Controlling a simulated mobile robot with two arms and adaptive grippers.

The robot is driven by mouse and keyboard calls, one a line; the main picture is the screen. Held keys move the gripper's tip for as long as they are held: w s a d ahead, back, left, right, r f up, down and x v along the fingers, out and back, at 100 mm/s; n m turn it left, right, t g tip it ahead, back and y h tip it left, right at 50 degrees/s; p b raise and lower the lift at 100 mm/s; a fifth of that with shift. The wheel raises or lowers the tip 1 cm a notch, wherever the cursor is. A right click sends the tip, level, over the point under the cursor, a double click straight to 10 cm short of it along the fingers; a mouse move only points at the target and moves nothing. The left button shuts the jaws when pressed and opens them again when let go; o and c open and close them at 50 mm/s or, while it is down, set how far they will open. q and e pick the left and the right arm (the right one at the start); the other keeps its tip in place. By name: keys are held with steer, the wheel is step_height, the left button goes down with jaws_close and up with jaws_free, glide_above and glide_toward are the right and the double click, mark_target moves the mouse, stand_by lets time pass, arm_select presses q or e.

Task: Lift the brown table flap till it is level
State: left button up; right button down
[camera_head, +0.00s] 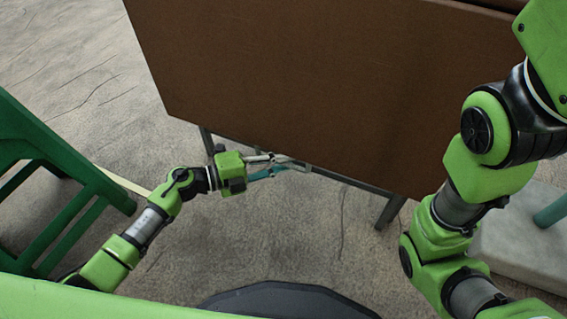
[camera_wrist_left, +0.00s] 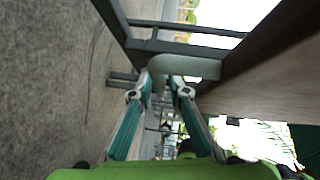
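The brown table flap (camera_head: 300,85) fills the upper middle of the head view as a broad flat panel. Its lower edge runs down to the right. My left gripper (camera_head: 285,163) is just below that edge, with its fingers apart. In the left wrist view the fingers (camera_wrist_left: 162,85) point towards a pale grey-green rounded bar (camera_wrist_left: 188,68), and the flap's brown face (camera_wrist_left: 265,80) is to the right. I cannot tell whether the fingertips touch the bar. My right arm crosses the head view's right side; its gripper is not seen.
Dark metal legs (camera_head: 390,211) show below the flap. A green slatted piece of furniture (camera_head: 70,215) stands at the left, near my left arm. A pale block (camera_head: 515,245) lies at the right. The stone floor (camera_head: 310,235) between is mostly clear.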

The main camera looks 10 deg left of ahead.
arm_select(q)
jaws_close()
